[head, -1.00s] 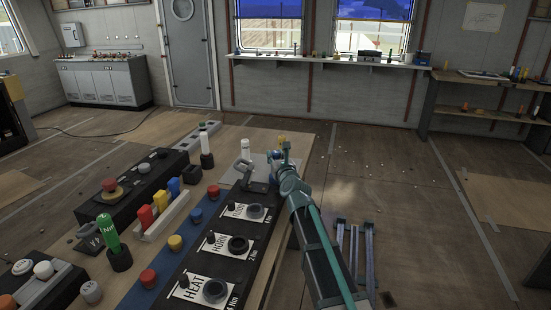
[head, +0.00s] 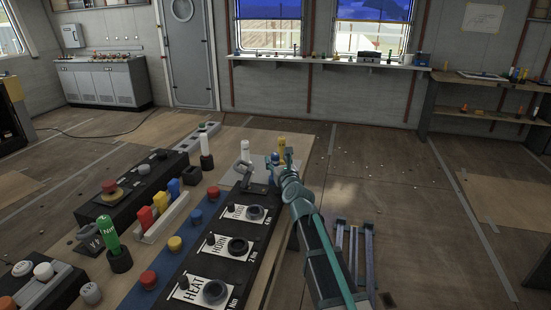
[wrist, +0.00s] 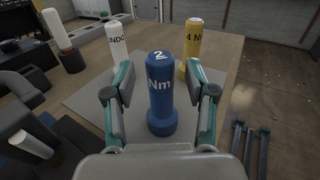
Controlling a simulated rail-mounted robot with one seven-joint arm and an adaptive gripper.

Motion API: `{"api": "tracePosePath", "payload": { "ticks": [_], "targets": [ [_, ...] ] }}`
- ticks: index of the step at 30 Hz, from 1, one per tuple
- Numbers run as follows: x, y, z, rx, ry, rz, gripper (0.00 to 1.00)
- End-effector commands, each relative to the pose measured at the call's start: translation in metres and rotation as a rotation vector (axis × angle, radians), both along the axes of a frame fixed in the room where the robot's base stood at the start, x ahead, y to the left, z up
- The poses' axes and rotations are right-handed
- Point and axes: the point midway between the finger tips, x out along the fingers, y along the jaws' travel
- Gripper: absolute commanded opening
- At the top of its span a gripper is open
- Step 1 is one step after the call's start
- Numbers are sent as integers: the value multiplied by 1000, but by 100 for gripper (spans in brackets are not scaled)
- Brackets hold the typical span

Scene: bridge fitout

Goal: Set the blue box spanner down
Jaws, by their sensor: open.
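The blue box spanner (wrist: 161,95), marked "2 Nm", stands upright on a grey mat (wrist: 88,100) in the wrist view. My gripper (wrist: 161,88) is open, with one finger on each side of the spanner and a visible gap at each side. In the head view my gripper (head: 282,164) is at the far end of the bench, and the spanner's blue top (head: 275,158) shows beside it, partly hidden.
A yellow "4 Nm" spanner (wrist: 193,50) stands close behind on the right, and a white one (wrist: 117,43) behind on the left. A black console with knobs (head: 222,243) lies along the bench's right side.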

Motion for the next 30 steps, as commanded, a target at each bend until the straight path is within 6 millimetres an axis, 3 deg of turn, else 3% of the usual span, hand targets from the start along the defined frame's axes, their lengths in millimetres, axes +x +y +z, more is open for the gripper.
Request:
{"api": "tracePosePath", "payload": {
  "ticks": [6, 13, 26, 30],
  "targets": [
    [-46, -17, 0, 0, 0, 0, 56],
    [-79, -30, 0, 0, 0, 0, 56],
    [-86, -33, 0, 0, 0, 0, 56],
    [-87, -33, 9, 0, 0, 0, 56]
  ]
}}
